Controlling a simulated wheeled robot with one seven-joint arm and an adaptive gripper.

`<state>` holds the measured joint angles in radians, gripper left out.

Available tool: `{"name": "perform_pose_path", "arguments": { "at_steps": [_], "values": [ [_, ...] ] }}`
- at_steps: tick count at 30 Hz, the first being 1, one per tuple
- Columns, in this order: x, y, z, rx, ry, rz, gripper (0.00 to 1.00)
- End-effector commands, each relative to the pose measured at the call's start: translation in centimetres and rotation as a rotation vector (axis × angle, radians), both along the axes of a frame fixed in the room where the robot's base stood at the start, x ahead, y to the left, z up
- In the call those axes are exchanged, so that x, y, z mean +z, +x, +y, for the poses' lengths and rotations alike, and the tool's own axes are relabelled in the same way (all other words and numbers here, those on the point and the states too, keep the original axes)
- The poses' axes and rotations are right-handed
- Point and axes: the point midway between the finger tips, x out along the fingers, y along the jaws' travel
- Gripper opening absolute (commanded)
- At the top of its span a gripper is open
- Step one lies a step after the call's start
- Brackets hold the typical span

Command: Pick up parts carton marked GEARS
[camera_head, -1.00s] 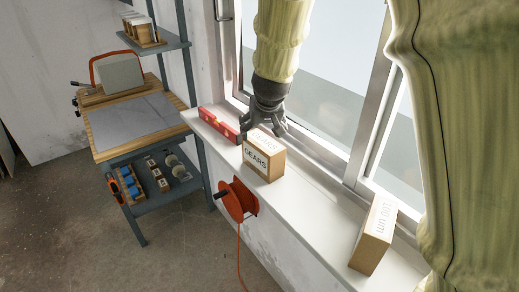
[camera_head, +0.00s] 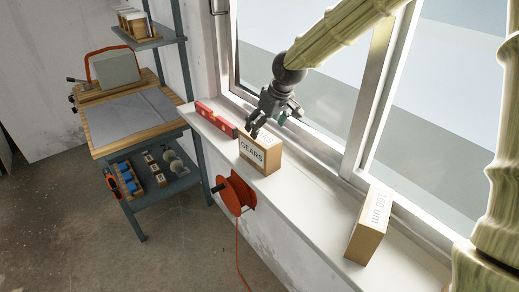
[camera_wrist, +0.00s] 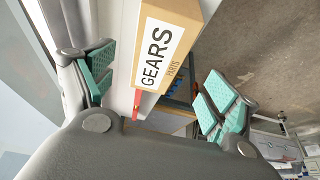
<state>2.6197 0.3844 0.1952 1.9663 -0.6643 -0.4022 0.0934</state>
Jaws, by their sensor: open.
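The parts carton marked GEARS (camera_head: 262,154) is a small brown box with a white label. It stands upright on the white window sill. In the wrist view the carton (camera_wrist: 168,42) shows its GEARS label beyond and between my fingers. My gripper (camera_head: 272,122) is open and empty, tilted, just above the carton's top at its window side. Its green finger pads (camera_wrist: 160,94) are spread apart. From the head view I cannot tell whether a finger touches the carton.
A red level (camera_head: 215,118) lies on the sill just left of the carton. Another carton marked 100 um (camera_head: 368,232) stands farther right on the sill (camera_head: 310,212). The window frame runs close behind. An orange cable reel (camera_head: 236,194) hangs below the sill. A workbench (camera_head: 130,118) stands left.

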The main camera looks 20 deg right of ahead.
Motion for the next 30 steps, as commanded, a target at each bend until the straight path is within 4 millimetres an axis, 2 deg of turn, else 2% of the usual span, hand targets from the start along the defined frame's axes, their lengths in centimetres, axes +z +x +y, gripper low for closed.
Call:
{"name": "perform_pose_path", "arguments": {
  "at_steps": [5,18,30],
  "values": [
    [-0.5,0.5,-0.2,0.008,-0.005,-0.004,0.88],
    [-4.7,2.0,0.5,0.008,-0.007,-0.004,0.88],
    [-6.1,2.9,0.9,0.008,-0.006,-0.004,0.88]
  ]
}}
